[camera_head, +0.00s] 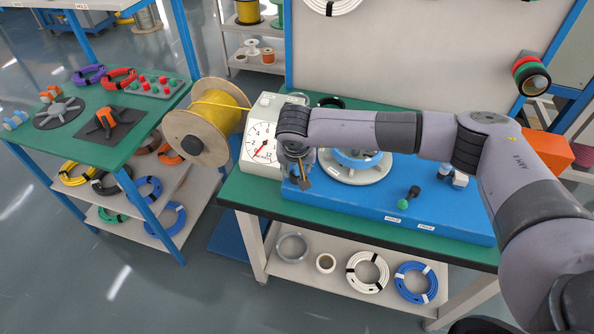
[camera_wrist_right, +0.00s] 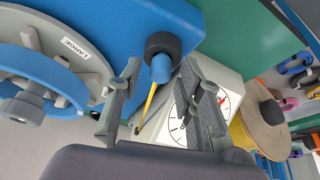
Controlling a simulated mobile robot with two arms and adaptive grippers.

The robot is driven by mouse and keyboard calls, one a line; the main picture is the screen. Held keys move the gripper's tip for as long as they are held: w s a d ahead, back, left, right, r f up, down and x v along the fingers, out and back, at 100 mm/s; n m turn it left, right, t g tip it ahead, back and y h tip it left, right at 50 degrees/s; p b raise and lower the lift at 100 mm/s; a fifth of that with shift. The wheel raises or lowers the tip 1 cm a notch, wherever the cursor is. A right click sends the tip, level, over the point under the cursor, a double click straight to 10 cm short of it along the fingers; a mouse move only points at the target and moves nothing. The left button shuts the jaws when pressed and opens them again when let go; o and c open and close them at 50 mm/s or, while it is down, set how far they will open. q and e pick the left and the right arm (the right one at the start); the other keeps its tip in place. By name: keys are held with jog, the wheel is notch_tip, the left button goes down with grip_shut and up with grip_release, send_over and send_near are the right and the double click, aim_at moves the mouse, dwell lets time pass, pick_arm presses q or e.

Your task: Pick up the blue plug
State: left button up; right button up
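A blue cylindrical piece (camera_wrist_right: 161,68), which looks like the blue plug, sits at the end of a black round fitting (camera_wrist_right: 163,44) on the blue machine base (camera_wrist_right: 110,20). My right gripper (camera_wrist_right: 160,72) is open, with one finger to each side of the blue piece in the right wrist view. No grip on it shows. In the head view my right gripper (camera_head: 304,177) hangs over the left end of the blue machine base (camera_head: 350,200), and the arm and gripper hide the piece. My left gripper is not in view.
A white dial gauge (camera_head: 259,142) stands close left of the right gripper, with a yellow cable spool (camera_head: 205,120) beyond. A wheel with a blue ring (camera_head: 350,172) and a green-tipped lever (camera_head: 408,198) are on the machine. An orange block (camera_head: 549,150) is at right.

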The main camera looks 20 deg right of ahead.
aim_at(297, 168)
jog(key=c, duration=0.7)
notch_tip(297, 168, up, 20)
jog(key=b, duration=0.3)
jog(key=shift+o, duration=1.3)
jog(key=shift+c, duration=1.3)
